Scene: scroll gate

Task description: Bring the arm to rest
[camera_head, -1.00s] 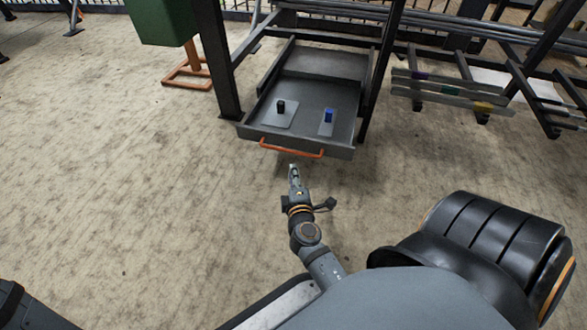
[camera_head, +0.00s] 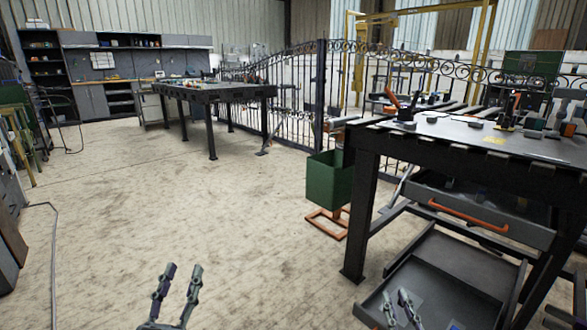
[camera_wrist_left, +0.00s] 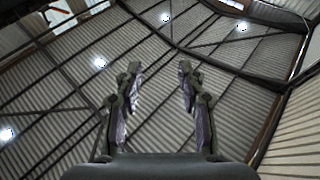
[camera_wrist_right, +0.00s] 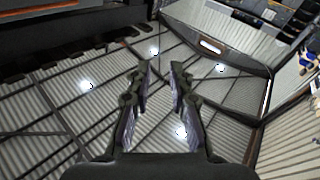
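My left gripper (camera_head: 182,268) shows at the bottom of the head view, fingers pointing up, over bare floor. It is open and empty; its fingers stand apart in the left wrist view (camera_wrist_left: 160,68), with the roof behind them. My right gripper (camera_head: 395,294) is at the lower right of the head view, in front of the low grey tray (camera_head: 455,268) in the picture. Its fingers are apart with a narrower gap in the right wrist view (camera_wrist_right: 160,66), and nothing is between them. Most of both arms is out of view.
A dark workbench (camera_head: 365,200) with tools on top stands at right, with an orange-handled drawer (camera_head: 480,224) above the low tray. A green bin (camera_head: 328,180) stands beside it. Another table (camera_head: 215,92) and a metal gate (camera_head: 300,85) are behind. The floor at centre left is clear.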

